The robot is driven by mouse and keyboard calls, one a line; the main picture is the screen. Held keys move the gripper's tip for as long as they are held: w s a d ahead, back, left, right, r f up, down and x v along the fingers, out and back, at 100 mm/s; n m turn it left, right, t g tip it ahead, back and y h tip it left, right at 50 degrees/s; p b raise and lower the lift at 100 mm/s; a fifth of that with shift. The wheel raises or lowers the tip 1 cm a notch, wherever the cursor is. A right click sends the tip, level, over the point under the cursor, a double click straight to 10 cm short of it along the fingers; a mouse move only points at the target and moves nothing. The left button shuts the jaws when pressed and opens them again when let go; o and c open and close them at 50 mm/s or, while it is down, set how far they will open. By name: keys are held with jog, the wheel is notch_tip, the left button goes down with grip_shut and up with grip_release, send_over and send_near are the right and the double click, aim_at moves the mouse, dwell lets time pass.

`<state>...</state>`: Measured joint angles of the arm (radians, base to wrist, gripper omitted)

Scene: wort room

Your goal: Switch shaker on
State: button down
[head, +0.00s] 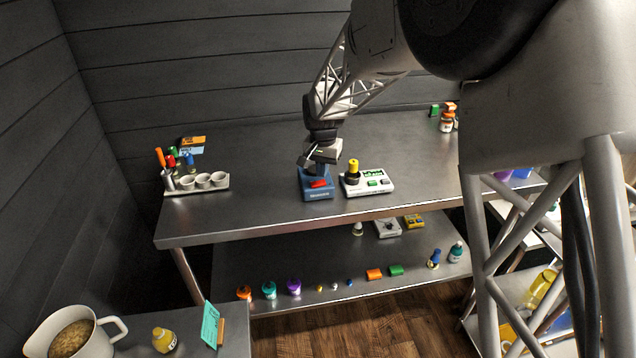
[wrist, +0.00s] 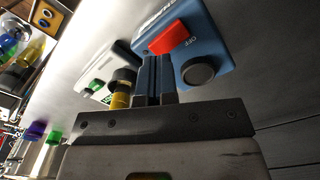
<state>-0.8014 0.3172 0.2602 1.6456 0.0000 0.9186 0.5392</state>
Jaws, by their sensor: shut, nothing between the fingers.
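A blue device (head: 318,195), which looks like the shaker, stands on the upper metal table. It has a red rocker switch (head: 319,183) on its front. In the wrist view the blue body (wrist: 212,35) carries the red switch (wrist: 169,37), the word OFF beside it, and a dark round top (wrist: 197,72). Which way the switch is tipped I cannot tell. My gripper (head: 313,166) is over the device's back part in the head view. In the wrist view my gripper (wrist: 154,62) is shut and empty, its fingertips close to the switch. Contact is unclear.
A white device (head: 377,184) with green buttons and a yellow-topped item (head: 353,167) stands close on the right. A white rack of cups (head: 197,183) is at the left. The table between rack and blue device is clear.

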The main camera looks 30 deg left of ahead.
aim_at(322, 182)
jog(key=shift+f, duration=1.3)
dwell(1.4)
jog(key=shift+r, duration=3.5)
